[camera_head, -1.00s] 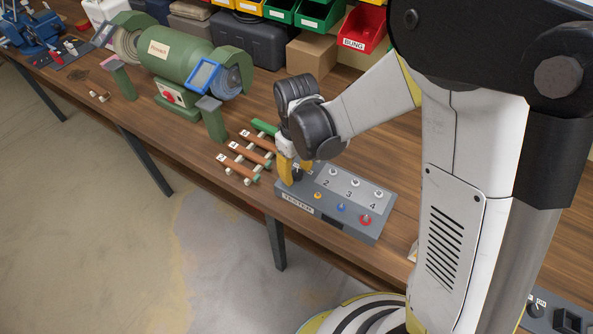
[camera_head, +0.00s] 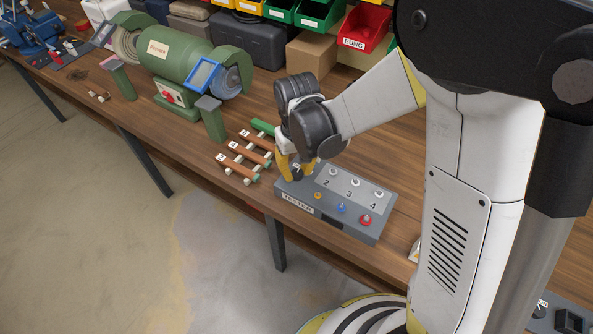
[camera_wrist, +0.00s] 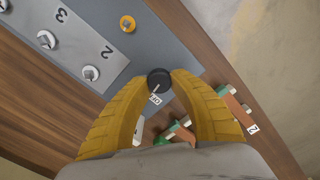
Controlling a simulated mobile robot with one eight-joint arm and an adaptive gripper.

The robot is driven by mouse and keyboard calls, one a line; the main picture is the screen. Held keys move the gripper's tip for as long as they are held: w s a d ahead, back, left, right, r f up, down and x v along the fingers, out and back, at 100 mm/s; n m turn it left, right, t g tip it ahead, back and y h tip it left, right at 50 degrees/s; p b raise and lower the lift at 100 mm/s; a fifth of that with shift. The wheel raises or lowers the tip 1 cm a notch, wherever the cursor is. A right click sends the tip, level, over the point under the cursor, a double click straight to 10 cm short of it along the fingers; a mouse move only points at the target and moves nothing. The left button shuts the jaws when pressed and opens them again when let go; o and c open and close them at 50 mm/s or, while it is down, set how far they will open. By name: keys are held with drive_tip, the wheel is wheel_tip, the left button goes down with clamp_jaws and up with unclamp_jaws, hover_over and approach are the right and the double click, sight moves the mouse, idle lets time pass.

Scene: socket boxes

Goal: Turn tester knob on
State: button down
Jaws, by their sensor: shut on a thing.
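The grey tester box (camera_head: 328,228) sits near the bench's front edge, with a white "TESTER" label on its front. Its black knob (camera_wrist: 158,79) has a white pointer line and sits at the box's left end, beside a small white label (camera_wrist: 154,99) that is partly hidden. My gripper (camera_head: 297,173) is over that end, pointing down. In the wrist view its two yellow fingers (camera_wrist: 159,82) are shut on the knob from both sides.
Numbered sockets and orange, blue and red terminals (camera_head: 365,220) line the box right of my gripper. A green bench grinder (camera_head: 172,60) stands farther left. Bins and cardboard boxes (camera_head: 312,57) are behind.

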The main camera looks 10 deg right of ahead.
sight(298, 171)
drive_tip(key=m, duration=0.4)
drive_tip(key=shift+m, duration=0.3)
drive_tip(key=shift+d+m+b, duration=0.1)
drive_tip(key=shift+m+b, duration=0.25)
drive_tip(key=shift+m, duration=1.25)
drive_tip(key=c, duration=1.1)
unclamp_jaws()
wheel_tip(298, 171, up, 12)
